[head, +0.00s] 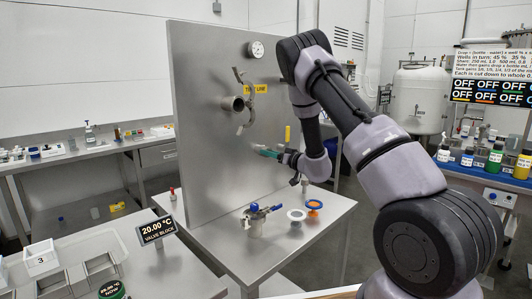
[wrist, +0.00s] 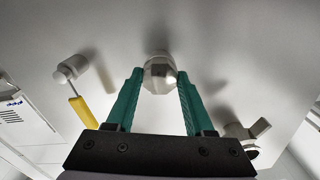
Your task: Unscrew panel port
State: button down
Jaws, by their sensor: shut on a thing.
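The upright steel panel (head: 205,150) stands on a steel table in the head view. In the wrist view a round, faceted metal port (wrist: 160,74) sticks out from the panel. My gripper (wrist: 158,82) has its two green fingers shut on the sides of this port. In the head view my gripper (head: 262,152) reaches the panel from the right, below the yellow label. The port is too small or hidden there to make out. Whether its thread is engaged cannot be seen.
A yellow-handled valve (wrist: 80,106) and another metal fitting (wrist: 246,138) flank my gripper. Higher on the panel are an open pipe stub (head: 232,104) and a gauge (head: 256,49). A blue-handled valve (head: 257,217), a white ring (head: 296,215) and an orange ring (head: 314,205) are on the table.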

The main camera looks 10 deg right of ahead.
jog(key=shift+s+f+n, duration=0.1)
jog(key=shift+f+n, duration=0.05)
jog(key=shift+n, duration=0.35)
jog(key=c, duration=0.5)
grip_release()
